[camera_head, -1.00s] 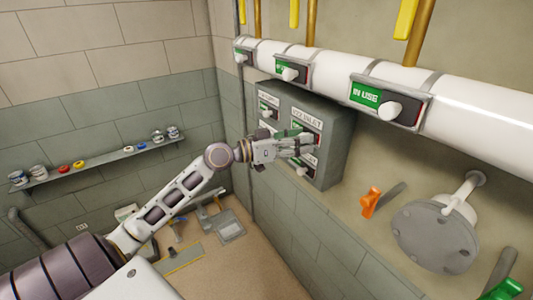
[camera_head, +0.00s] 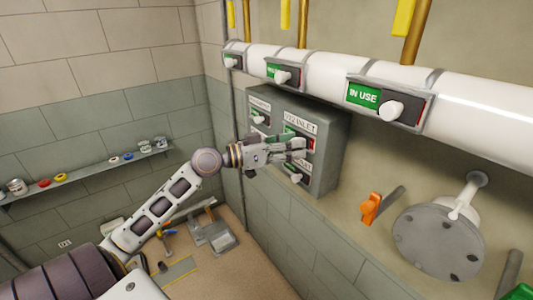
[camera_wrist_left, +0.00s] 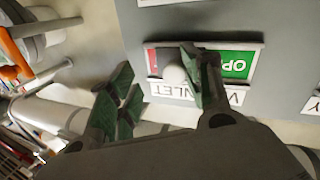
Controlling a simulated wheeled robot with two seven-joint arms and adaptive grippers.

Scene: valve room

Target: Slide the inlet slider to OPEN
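The inlet slider (camera_wrist_left: 173,75) is a round white knob in a framed slot on the grey box (camera_head: 330,150). In the left wrist view, red shows left of the knob and a green OPEN label (camera_wrist_left: 237,64) lies to its right. A partly hidden INLET label sits below. My left gripper (camera_head: 300,149) is in front of this panel in the head view and hides the knob there. In the left wrist view my left gripper (camera_wrist_left: 165,90) is open, with one finger beside the knob on its OPEN side. I cannot tell whether they touch. The other finger is left of the slot.
Other sliders on the box, such as the lower one (camera_head: 296,178), are close to my gripper. A white pipe (camera_head: 480,110) with IN USE sliders runs above. An orange handle (camera_head: 371,208) and a round flange (camera_head: 438,243) are at right.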

